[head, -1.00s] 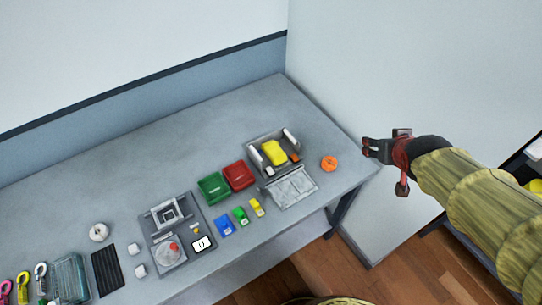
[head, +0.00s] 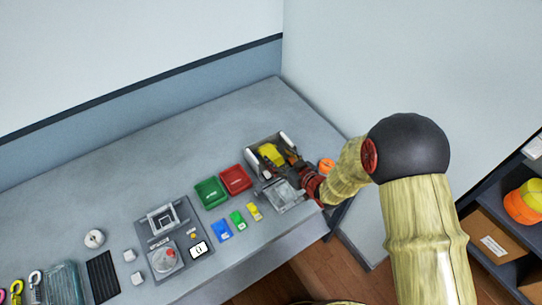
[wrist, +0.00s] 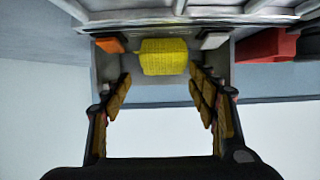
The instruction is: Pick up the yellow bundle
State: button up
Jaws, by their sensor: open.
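The yellow bundle (head: 271,154) sits in a grey open-topped box (head: 251,148) at the right part of the table. In the wrist view the yellow bundle (wrist: 163,57) is centred just beyond my fingertips, between them. My gripper (head: 290,165) reaches in from the right, at the box's near right side. In the wrist view my gripper (wrist: 162,88) is open, with its fingers spread apart and nothing between them. In the head view my gripper partly hides the box and the bundle.
An orange block (wrist: 110,45) and a white block (wrist: 214,40) flank the bundle inside the box. A grey panel (head: 280,196) lies in front of it. Red (head: 235,180) and green (head: 211,191) trays stand to the left.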

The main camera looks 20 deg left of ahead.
aim_at(271, 152)
jog(key=b+x, duration=0.1)
jog(key=x, duration=0.4)
jog(key=shift+a, duration=0.35)
jog(key=c, duration=0.3)
jog(key=c, duration=1.1)
jog(key=shift+r, duration=0.2)
